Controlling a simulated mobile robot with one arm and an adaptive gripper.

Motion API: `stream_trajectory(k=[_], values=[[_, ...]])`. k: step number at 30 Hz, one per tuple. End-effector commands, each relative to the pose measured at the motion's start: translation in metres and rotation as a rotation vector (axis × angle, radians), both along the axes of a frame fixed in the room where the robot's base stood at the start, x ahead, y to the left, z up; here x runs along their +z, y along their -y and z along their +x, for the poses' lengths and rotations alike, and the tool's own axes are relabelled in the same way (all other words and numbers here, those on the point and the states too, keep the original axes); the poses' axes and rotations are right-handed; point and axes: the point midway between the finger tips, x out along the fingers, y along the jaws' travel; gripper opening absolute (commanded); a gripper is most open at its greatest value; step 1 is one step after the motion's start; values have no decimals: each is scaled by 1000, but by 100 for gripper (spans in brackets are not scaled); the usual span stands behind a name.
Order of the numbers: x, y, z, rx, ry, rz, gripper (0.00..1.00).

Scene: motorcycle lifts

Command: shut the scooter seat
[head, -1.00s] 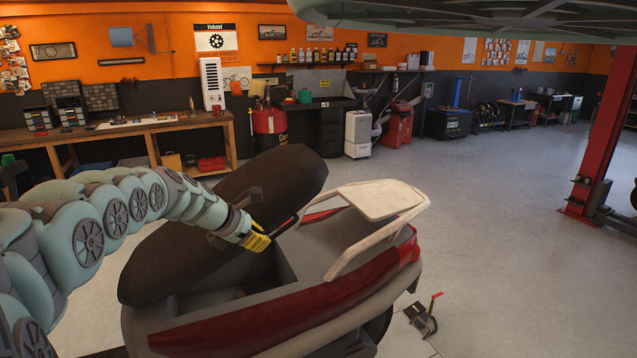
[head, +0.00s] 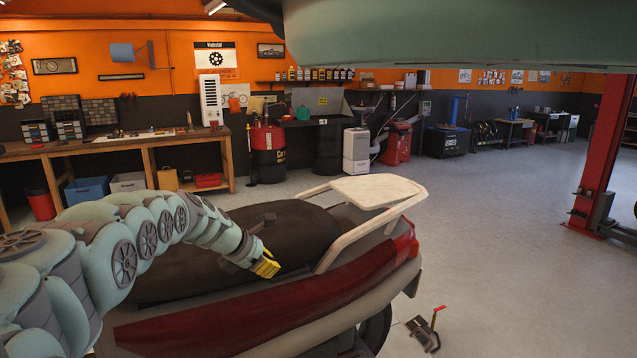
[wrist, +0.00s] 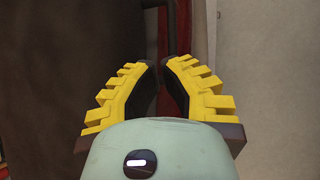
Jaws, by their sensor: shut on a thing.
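The scooter seat (head: 290,230), long and dark brown, lies low along the top of the scooter's grey and red body (head: 220,318). The storage space under it is no longer visible. I cannot tell whether its edge is fully flush. My yellow-fingered gripper (head: 267,264) is at the seat's near side edge, shut on a dark bar at the seat. In the wrist view, the fingers (wrist: 159,75) close around this dark bar (wrist: 163,30), with the brown seat (wrist: 70,60) on the left. The fingertips partly hide the grip.
A cream rear rack (head: 375,191) stands just right of the seat. A red-handled metal stand (head: 425,330) is on the floor at right. A red lift post (head: 602,150) rises farther right, with a large green surface (head: 460,40) overhead. Open floor lies between.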

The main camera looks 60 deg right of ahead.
Motion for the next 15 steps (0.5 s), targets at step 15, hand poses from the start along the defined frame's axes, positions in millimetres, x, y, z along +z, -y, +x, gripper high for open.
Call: stream_trajectory(k=[15], values=[[-39, 3, -1, 4, 0, 1, 0]])
